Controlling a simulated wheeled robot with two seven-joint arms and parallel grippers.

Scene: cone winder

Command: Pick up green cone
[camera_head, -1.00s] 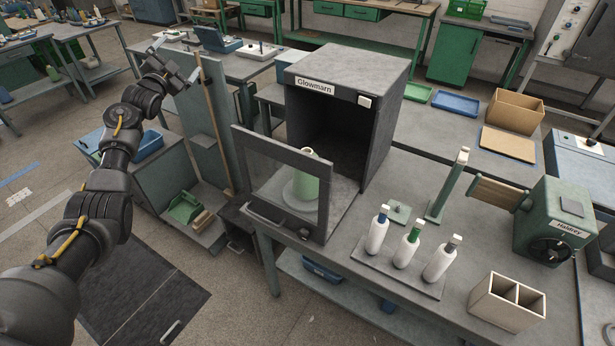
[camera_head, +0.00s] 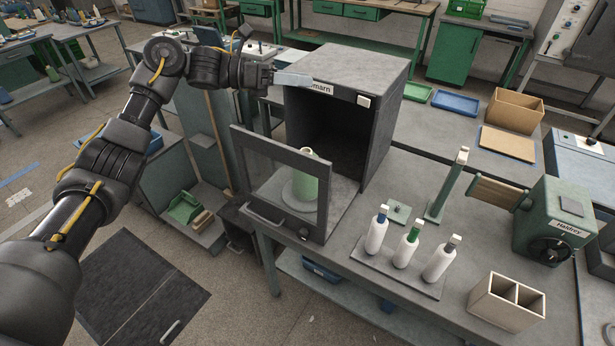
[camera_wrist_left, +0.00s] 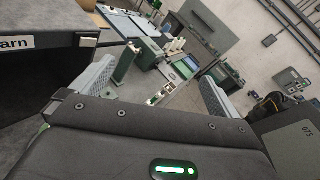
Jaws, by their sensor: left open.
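The green cone (camera_head: 307,185) is pale green and stands upright on a light round base in front of the dark box's opening. I see most of it through the glass of the box's open door (camera_head: 280,178); its top shows at the door's upper edge. My left gripper (camera_head: 268,60) is open and empty, above and left of the cone, by the upper left front edge of the box (camera_head: 350,75). In the left wrist view its two fingers stand wide apart (camera_wrist_left: 152,88), and the cone does not show. My right gripper is not in view.
Three white bottles (camera_head: 408,247) stand on a tray right of the box. A green post (camera_head: 447,188), a green winder (camera_head: 555,220) and a two-compartment holder (camera_head: 507,303) are further right. The door stands out in front of the cone.

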